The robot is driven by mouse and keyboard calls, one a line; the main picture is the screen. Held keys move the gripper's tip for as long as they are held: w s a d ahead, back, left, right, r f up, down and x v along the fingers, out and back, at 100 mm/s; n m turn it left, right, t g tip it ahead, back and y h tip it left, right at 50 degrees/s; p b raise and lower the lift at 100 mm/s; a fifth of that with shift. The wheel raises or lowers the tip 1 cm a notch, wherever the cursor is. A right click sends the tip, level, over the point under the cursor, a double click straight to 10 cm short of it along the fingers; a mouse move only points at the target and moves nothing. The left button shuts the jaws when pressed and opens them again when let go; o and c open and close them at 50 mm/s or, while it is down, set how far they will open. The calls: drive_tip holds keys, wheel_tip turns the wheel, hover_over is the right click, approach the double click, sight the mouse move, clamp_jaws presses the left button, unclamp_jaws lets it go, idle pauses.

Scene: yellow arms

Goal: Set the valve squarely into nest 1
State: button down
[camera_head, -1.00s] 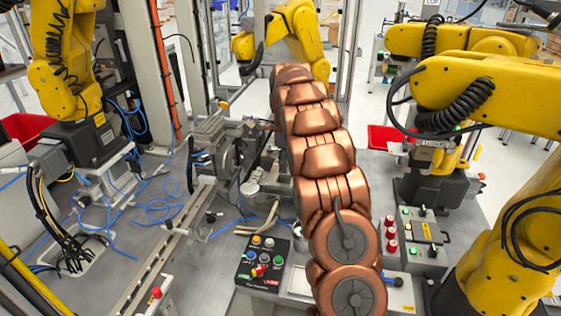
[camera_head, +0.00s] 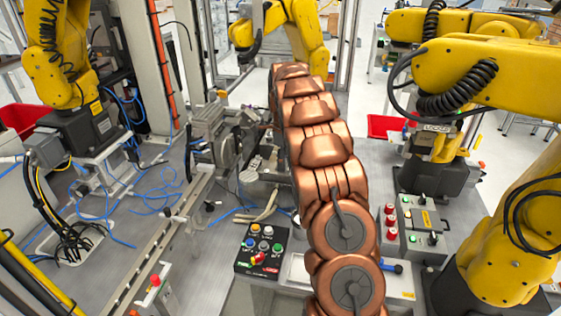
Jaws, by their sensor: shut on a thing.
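My copper-coloured arm runs up the middle of the head view and bends away from the camera. My gripper is hidden behind it, so its fingers and anything in them cannot be seen. I cannot make out the valve or nest 1. A pale tray or plate (camera_head: 296,272) lies partly behind the lower part of my arm. A small blue part (camera_head: 391,267) shows just right of my arm at that level; I cannot tell what it belongs to.
A black button box (camera_head: 261,250) stands left of my arm and a grey button box (camera_head: 422,229) right of it. Yellow robot arms (camera_head: 470,75) stand on both sides and behind. A metal rail (camera_head: 165,245) and loose blue cables (camera_head: 160,180) lie to the left.

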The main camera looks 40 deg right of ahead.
drive_tip(key=c, duration=0.6)
unclamp_jaws()
wheel_tip(320, 180, up, 11)
drive_tip(key=shift+r, duration=0.45)
idle(0.3)
drive_tip(key=shift+a+r, duration=0.1)
